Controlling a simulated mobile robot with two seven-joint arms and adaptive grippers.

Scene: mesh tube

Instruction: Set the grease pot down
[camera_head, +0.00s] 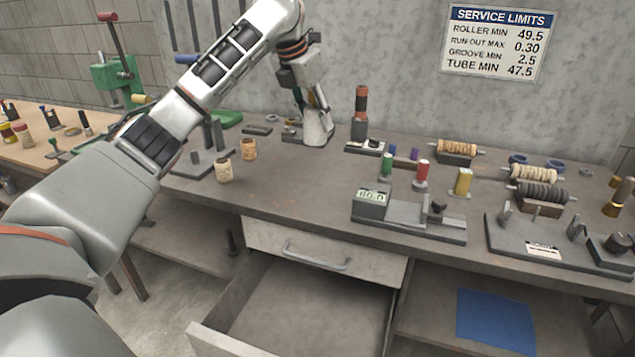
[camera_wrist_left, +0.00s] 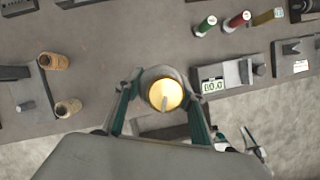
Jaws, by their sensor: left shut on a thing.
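My left gripper (camera_head: 316,106) points down over the back of the bench, left of the wall sign, with its fingers around a grease pot (camera_head: 317,132). In the left wrist view the pot (camera_wrist_left: 165,74) sits between the two fingertips (camera_wrist_left: 162,96). It looks round and grey-rimmed, with yellow grease inside and a thin grey stick-like part across the grease. The pot looks about upright. Whether its base touches the bench top (camera_head: 300,175) I cannot tell.
Two tan rollers (camera_head: 223,171) stand to the left, near a grey fixture. A dark post with an orange-brown top (camera_head: 361,105) stands to the right. A gauge with a display (camera_head: 371,198) is near the front edge. An open drawer (camera_head: 300,305) juts out below. Bare bench lies between.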

